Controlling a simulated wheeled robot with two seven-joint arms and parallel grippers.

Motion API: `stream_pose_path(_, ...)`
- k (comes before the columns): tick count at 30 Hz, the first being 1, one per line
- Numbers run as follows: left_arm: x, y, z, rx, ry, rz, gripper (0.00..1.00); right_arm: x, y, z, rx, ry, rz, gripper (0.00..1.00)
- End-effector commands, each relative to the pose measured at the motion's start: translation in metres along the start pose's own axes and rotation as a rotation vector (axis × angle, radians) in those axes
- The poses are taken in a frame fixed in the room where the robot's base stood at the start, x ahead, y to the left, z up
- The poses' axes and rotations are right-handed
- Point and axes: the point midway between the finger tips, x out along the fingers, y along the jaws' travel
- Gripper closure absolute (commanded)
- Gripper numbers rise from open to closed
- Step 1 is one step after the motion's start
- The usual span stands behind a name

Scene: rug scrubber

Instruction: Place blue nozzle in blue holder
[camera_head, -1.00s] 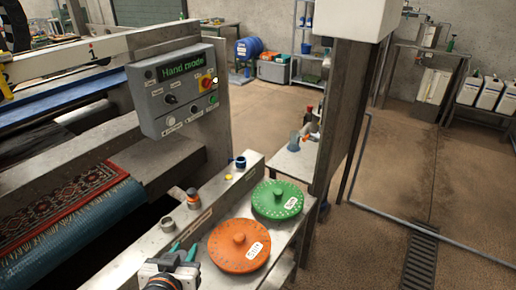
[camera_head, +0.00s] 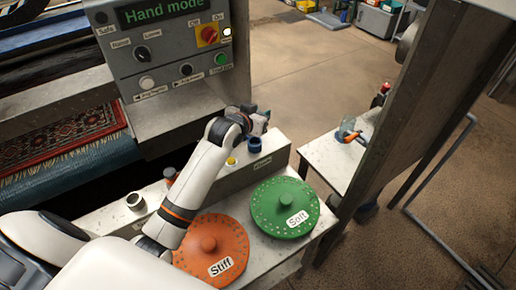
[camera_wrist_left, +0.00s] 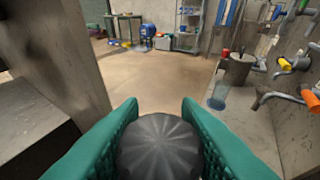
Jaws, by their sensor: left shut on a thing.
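My left arm reaches in from the lower left in the head view. Its gripper (camera_head: 262,118) is above and behind the blue holder (camera_head: 255,145), a blue ring on the metal ledge. In the left wrist view, the green fingers are shut on a dark grey, ribbed round piece (camera_wrist_left: 158,145), seen from its end. It is likely the nozzle, but no blue shows on it and its lower part is hidden. The piece is hard to make out in the head view. My right gripper is not in view.
The control panel (camera_head: 165,50) and a metal post (camera_head: 410,110) stand close by.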

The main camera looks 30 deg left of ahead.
Motion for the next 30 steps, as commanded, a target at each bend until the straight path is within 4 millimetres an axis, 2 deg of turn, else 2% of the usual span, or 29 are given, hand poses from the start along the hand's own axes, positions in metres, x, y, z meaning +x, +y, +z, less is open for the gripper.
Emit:
stream_pose_path(2, 0.011, 0.009, 0.006, -0.002, 0.0, 0.001, 0.93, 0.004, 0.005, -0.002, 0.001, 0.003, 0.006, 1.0)
stream_pose_path(4, 0.017, 0.013, 0.004, -0.001, 0.003, 0.001, 0.93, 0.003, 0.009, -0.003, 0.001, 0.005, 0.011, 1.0)
stream_pose_path(12, 0.035, 0.013, -0.038, -0.001, 0.004, 0.001, 0.93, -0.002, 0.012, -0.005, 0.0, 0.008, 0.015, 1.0)
stream_pose_path(17, 0.041, 0.013, -0.051, 0.001, 0.003, 0.0, 0.93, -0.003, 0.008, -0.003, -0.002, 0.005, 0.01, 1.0)
stream_pose_path(22, 0.05, 0.013, -0.074, 0.0, 0.005, 0.0, 0.93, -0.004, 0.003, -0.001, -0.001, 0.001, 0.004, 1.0)
stream_pose_path(30, 0.053, 0.013, -0.081, 0.002, 0.001, 0.0, 0.93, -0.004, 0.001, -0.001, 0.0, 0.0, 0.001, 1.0)
